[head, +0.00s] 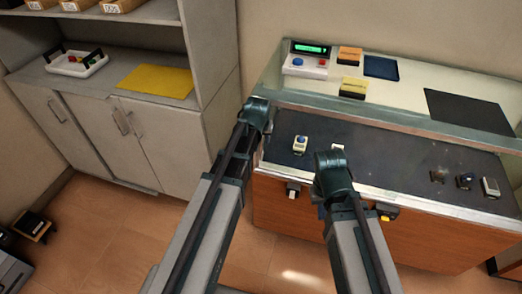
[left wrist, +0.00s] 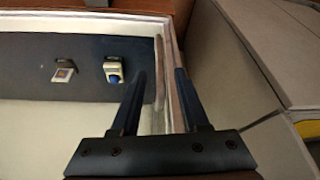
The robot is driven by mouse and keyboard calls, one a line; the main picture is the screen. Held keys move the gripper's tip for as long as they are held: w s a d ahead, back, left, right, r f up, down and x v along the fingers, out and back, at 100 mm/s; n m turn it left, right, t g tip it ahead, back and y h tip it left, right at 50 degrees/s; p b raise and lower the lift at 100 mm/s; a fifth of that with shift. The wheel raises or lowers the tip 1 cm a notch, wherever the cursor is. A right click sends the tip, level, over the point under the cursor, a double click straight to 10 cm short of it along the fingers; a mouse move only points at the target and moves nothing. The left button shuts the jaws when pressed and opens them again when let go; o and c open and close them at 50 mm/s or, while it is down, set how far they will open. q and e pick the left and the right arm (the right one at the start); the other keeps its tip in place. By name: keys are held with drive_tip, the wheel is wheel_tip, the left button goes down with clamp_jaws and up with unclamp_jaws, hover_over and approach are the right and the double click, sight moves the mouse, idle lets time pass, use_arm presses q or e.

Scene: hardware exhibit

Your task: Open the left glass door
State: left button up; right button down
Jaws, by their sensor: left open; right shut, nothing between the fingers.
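The glass display case (head: 400,128) stands at the right in the head view. Its left glass door is clear and hard to make out against the dark shelf inside. My left gripper (head: 257,112) is at the case's front left corner, its fingers mostly hidden in the head view. In the left wrist view, the left gripper (left wrist: 160,88) is open. A slim upright bar (left wrist: 159,68), perhaps the door's handle, shows between its fingertips, beside the case's edge; contact cannot be told. My right gripper (head: 333,160) is in front of the case, its fingers hidden from the head camera.
Small devices (head: 300,144) stand on the dark shelf inside the case. A grey cabinet (head: 160,140) with a yellow mat (head: 155,82) and a white tray (head: 75,64) stands at the left. A small black stool (head: 34,226) is on the floor. The tiled floor between is clear.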

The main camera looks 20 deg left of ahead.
sight(261, 142)
use_arm(q)
drive_tip(key=b+x, duration=0.3)
drive_tip(key=x, duration=0.1)
drive_tip(key=shift+f, duration=0.25)
clamp_jaws()
idle(1.2)
